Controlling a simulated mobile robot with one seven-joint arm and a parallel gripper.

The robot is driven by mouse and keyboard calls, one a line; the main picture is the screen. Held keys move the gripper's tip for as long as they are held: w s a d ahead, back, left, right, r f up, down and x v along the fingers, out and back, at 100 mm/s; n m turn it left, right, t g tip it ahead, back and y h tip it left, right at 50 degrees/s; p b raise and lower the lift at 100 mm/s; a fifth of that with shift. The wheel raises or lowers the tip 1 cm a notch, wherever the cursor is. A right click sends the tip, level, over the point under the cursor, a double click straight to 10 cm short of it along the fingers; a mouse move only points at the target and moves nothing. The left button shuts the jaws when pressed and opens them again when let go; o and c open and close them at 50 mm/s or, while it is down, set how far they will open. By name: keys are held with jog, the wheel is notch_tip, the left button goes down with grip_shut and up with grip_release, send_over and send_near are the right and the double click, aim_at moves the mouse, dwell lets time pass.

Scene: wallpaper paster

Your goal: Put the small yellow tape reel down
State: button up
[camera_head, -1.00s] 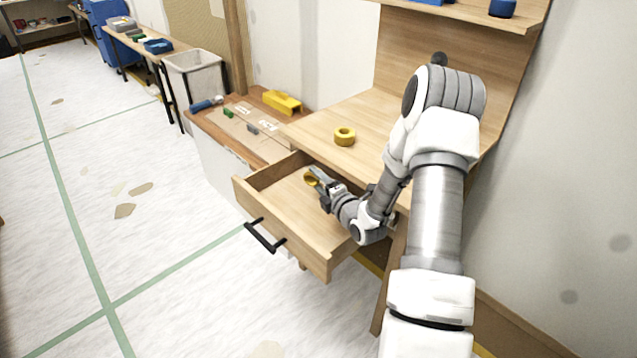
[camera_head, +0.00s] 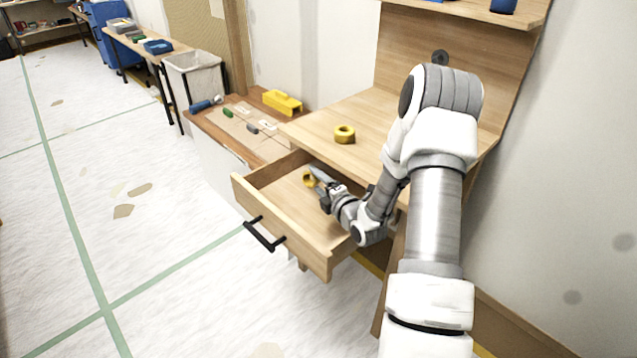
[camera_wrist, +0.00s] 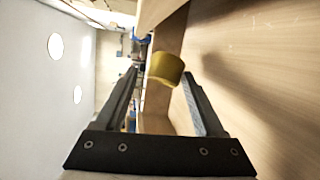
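The small yellow tape reel (camera_head: 308,179) is inside the open drawer (camera_head: 282,232), near its back left part. In the wrist view the reel (camera_wrist: 165,68) shows between the fingertips, close to the right finger, with a gap to the left finger. My gripper (camera_head: 318,174) reaches low into the drawer with its fingers apart; they also show in the wrist view (camera_wrist: 160,76). I cannot tell whether the reel touches the right finger or rests fully on the drawer floor. A larger yellow tape reel (camera_head: 344,134) lies on the tabletop above the drawer.
The drawer's front has a black handle (camera_head: 264,235). The tabletop (camera_head: 372,118) stands above my gripper. A side bench (camera_head: 240,130) to the left holds a yellow box-like piece (camera_head: 282,102) and small tools. The drawer's front part is bare.

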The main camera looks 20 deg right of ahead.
jog(key=shift+r, duration=0.15)
jog(key=shift+r+p, duration=0.55)
jog(key=shift+p, duration=0.4)
jog(key=s+d+r+p, duration=0.1)
jog(key=s+r, duration=0.1)
jog(key=s, duration=1)
jog(key=a+r+m+g+h, duration=0.4)
jog(key=r+m+g, duration=0.2)
jog(key=r+m, duration=0.6)
jog(key=s+a+r+m+g+y+p, duration=0.15)
jog(key=s+a+r+m, duration=0.35)
jog(key=s, duration=0.6)
jog(key=s+a+r+m+g+y, duration=0.1)
jog(key=s+a+r+m+g, duration=0.2)
jog(key=s+a+r, duration=0.6)
notch_tip(320, 180, up, 14)
jog(key=s+d+p, duration=0.1)
jog(key=d+p, duration=0.1)
jog(key=p, duration=1.5)
jog(key=shift+s+r, duration=0.25)
jog(key=shift+s, duration=0.1)
